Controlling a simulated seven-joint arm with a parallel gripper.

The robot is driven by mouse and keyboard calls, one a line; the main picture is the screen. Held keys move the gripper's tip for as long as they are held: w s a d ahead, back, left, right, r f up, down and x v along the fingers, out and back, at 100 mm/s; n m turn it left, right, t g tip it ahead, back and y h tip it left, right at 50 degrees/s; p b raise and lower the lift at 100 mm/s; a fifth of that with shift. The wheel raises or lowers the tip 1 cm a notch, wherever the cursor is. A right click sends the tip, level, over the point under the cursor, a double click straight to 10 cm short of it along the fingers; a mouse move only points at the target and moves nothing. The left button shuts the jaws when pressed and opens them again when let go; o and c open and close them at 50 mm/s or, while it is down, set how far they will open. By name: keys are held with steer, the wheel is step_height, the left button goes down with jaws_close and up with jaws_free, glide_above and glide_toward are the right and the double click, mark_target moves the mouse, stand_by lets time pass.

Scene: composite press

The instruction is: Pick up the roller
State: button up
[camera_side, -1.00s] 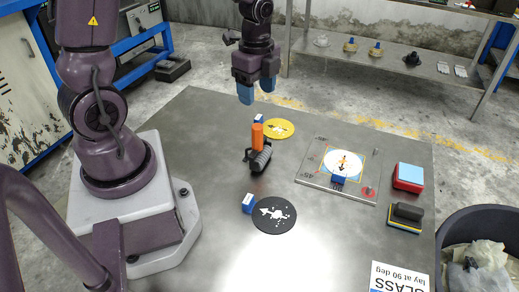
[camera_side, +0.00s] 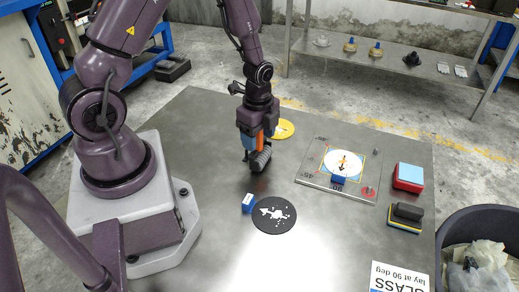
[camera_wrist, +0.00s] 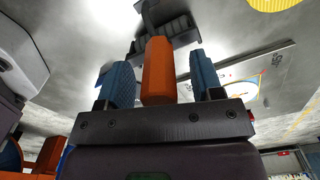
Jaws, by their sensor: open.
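The roller has an orange handle (camera_side: 261,139) and a dark ribbed drum (camera_side: 261,160), and it stands on the metal table (camera_side: 225,185). In the wrist view its orange handle (camera_wrist: 158,72) points up between my blue fingers, and its dark drum (camera_wrist: 165,33) lies beyond. My gripper (camera_side: 257,146) is lowered over the roller in the side view. In the wrist view my gripper (camera_wrist: 162,75) is open, one finger on each side of the handle, with a visible gap on both sides. The fingers partly hide the handle in the side view.
A yellow disc (camera_side: 285,129) lies behind the roller and a black disc (camera_side: 274,216) in front, beside a blue block (camera_side: 247,203). A plate with a printed target (camera_side: 312,177) lies to the right. Red and blue blocks (camera_side: 408,177) and a black-handled block (camera_side: 406,213) stand farther right.

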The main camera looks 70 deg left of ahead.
steer(key=shift+c, duration=0.3)
steer(key=c, duration=1)
steer(key=shift+c, duration=0.2)
step_height(320, 180, up, 10)
